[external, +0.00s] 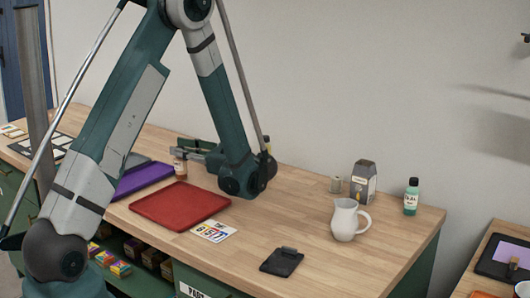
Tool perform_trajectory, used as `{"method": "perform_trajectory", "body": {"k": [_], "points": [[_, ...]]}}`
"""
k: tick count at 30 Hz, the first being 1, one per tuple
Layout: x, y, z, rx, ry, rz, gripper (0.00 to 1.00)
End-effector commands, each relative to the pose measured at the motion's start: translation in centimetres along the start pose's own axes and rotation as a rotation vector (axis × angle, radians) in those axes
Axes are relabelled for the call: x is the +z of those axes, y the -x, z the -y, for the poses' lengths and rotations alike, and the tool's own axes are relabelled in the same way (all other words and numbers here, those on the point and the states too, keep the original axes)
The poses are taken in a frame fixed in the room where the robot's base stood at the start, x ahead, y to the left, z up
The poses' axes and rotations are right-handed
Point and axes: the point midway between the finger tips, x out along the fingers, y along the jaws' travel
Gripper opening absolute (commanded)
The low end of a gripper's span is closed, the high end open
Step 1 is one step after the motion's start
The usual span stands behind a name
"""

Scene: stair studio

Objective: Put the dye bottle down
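The dye bottle (180,167) is small and reddish brown with a pale label. It is upright at the back of the wooden table, just behind the red tray. My gripper (180,152) reaches in from the right, level with the table, and its grey fingers are at the top of the bottle. They appear closed around it and hide its cap. I cannot tell whether the bottle's base touches the table. A second bottle (411,198), green with a dark cap, stands at the far right.
A red tray (180,205) and purple tray (140,179) lie near the gripper.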

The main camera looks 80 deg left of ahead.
Motion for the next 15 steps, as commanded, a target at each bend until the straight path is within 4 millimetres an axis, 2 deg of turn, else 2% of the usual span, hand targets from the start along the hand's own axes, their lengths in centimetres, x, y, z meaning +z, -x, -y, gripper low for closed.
{"method": "perform_trajectory", "body": {"k": [1,3,15], "points": [[-0.06,0.00,0.01,0.000,0.000,0.000,0.25],[-0.03,0.00,0.01,0.000,0.000,0.000,0.34],[0.07,0.00,0.01,0.000,0.000,0.000,0.35]]}}
